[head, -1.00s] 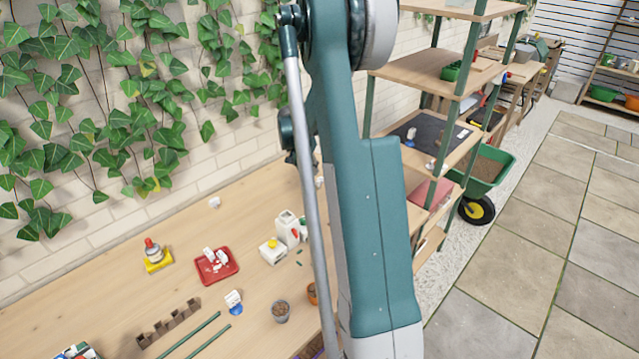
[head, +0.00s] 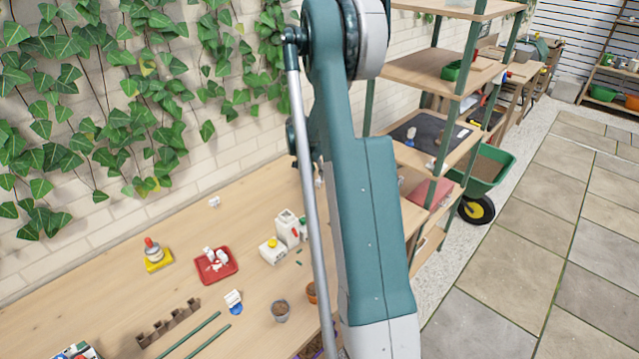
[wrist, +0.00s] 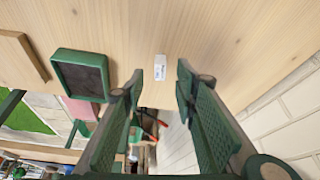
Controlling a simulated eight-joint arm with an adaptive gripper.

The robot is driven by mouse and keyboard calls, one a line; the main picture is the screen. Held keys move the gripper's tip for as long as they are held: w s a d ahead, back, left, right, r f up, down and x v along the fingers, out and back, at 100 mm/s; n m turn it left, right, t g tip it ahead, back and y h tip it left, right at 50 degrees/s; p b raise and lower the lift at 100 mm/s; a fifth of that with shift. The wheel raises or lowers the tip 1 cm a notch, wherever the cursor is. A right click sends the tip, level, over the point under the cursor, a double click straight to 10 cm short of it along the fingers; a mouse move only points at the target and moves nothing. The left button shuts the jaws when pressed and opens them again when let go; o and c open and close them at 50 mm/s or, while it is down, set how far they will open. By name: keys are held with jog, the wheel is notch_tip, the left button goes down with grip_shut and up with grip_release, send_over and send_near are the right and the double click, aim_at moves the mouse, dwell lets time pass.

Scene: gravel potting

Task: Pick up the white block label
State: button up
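A small white block label (wrist: 160,67) with dark print lies on a light wooden surface in the wrist view. My gripper (wrist: 159,82) is open, its two green ribbed fingers on either side of the label's line in the picture. Nothing is between the fingertips, and the label shows just beyond them. In the head view my arm hides the gripper. A small white piece (head: 214,202) lies on the long bench by the wall there; I cannot tell whether it is the same label.
In the wrist view a green square tray (wrist: 84,52) with a dark inside stands left of the label, and a brick wall (wrist: 287,118) is at right. The wood around the label is clear. The head view's bench holds a red tray (head: 232,269) and white jugs (head: 289,228).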

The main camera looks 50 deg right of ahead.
aim_at(319, 179)
jog(key=shift+d+f, duration=0.15)
jog(key=shift+f, duration=0.25)
jog(key=shift+b+x, duration=0.3)
jog(key=shift+x, duration=2.3)
jog(key=shift+d, duration=0.1)
jog(key=shift+c, duration=0.2)
jog(key=c, duration=0.8)
